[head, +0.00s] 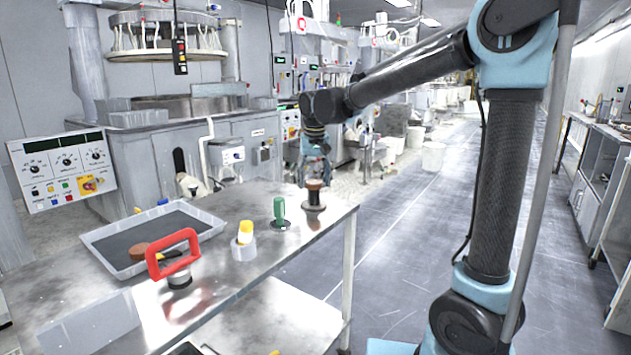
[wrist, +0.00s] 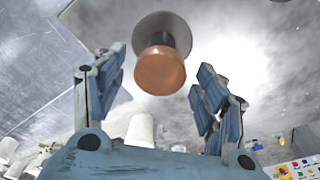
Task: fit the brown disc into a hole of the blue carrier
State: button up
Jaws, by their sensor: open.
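My gripper (head: 315,165) is open at the far corner of the steel table, just above a brown-topped piece (head: 314,186). In the wrist view my gripper (wrist: 158,85) has its blue-grey fingers spread apart. The round brown top (wrist: 160,70) of that piece shows between and ahead of them, with a dark stem and a pale round base; I see no finger touching it. A flat reddish-brown disc (head: 133,250) lies at the near side of the grey tray (head: 98,263), partly behind a red handle. I cannot make out a blue carrier in either view.
A polishing machine (head: 165,125) stands behind.

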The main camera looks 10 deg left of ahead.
aim_at(315, 184)
notch_tip(315, 184, up, 12)
jog(key=s, duration=0.1)
jog(key=shift+s+d, duration=0.3)
jog(key=shift+d, duration=0.05)
jog(key=s+d+f+m, duration=0.1)
jog(key=s+d+f, duration=0.15)
jog(key=d, duration=0.65)
jog(key=s+d+f, duration=0.2)
jog(key=d+f, duration=0.2)
jog(key=d, duration=0.4)
jog(key=s+d+f+m, duration=0.1)
jog(key=s+d+f, duration=0.15)
jog(key=d, duration=0.65)
jog(key=s+d+f+m, duration=0.1)
jog(key=s+d+f, duration=0.6)
jog(key=f, duration=0.2)
jog(key=s+d+f+m, duration=0.1)
jog(key=s+d+f, duration=0.6)
jog(key=f, duration=0.3)
jog(key=shift+s+t+h, duration=0.3)
jog(key=shift+d, duration=0.1)
